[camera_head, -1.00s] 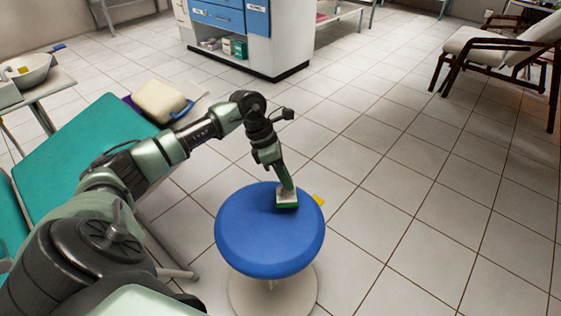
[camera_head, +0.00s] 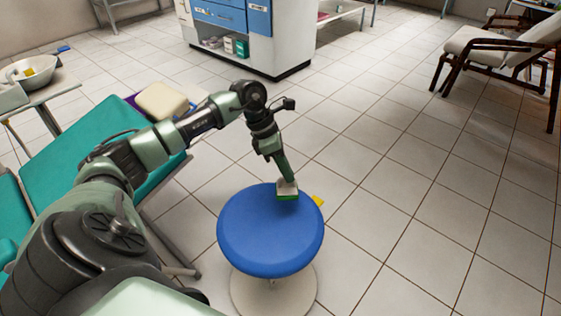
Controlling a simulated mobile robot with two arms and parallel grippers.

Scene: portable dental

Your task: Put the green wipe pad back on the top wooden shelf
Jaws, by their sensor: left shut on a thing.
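The green wipe pad (camera_head: 287,196), with a pale upper part, is at the far side of the round blue stool seat (camera_head: 262,240). My left gripper (camera_head: 286,184) comes down onto it from above and is shut on it. The pad is at or just above the seat; I cannot tell whether it still touches. The fingertips are small and partly hidden by the pad. My right gripper is out of view. I cannot make out a wooden shelf for certain.
A small yellow thing (camera_head: 318,201) shows at the stool's right edge. A teal couch (camera_head: 75,165) lies left, with a cream cushion (camera_head: 162,101). A white cabinet with blue drawers (camera_head: 268,55) stands behind. A reclining chair (camera_head: 490,55) is far right. Tiled floor right of the stool is clear.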

